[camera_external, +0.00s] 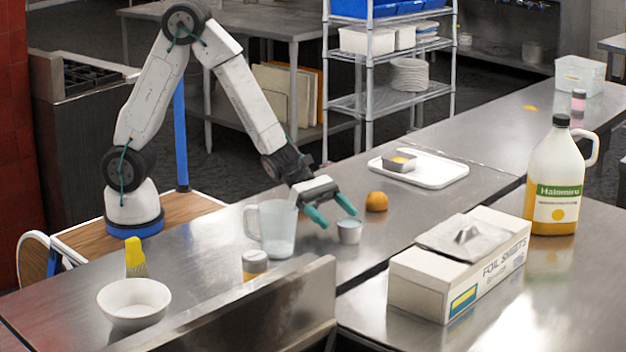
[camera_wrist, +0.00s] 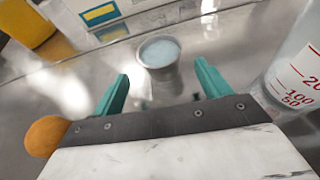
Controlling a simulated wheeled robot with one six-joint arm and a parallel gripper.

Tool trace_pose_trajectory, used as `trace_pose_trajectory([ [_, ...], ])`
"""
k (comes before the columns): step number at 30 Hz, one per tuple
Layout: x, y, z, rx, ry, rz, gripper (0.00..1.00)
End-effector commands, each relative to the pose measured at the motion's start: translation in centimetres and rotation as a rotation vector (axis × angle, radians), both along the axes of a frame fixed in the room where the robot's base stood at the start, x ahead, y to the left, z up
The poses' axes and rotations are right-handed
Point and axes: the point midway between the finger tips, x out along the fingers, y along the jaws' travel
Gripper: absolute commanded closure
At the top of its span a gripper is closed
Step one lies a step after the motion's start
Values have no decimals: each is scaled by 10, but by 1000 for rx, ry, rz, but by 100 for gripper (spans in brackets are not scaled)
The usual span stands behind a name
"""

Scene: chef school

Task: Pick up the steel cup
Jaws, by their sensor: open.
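The steel cup (camera_external: 349,231) is small and stands upright on the steel counter. In the wrist view the cup (camera_wrist: 159,53) is just beyond the fingertips, roughly centred between them, with a pale round top. My gripper (camera_external: 332,216) is open, with its teal fingers spread and angled down toward the cup. In the wrist view my gripper (camera_wrist: 160,70) has nothing between its fingers. I cannot tell whether a finger touches the cup.
A measuring jug (camera_external: 272,228) stands close on the left of the cup. An orange fruit (camera_external: 376,201) lies on the other side. A foil sheets box (camera_external: 460,268), a large bottle (camera_external: 553,185), a white tray (camera_external: 440,172), a jar (camera_external: 254,265) and a white bowl (camera_external: 134,302) are around.

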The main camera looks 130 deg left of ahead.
Motion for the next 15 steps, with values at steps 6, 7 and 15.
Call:
trace_pose_trajectory([
  [6, 24, -3, -9, 0, 0, -3, 24],
  [7, 27, -4, -10, 0, 1, -3, 24],
  [15, 62, -8, -23, -1, 0, -2, 24],
])
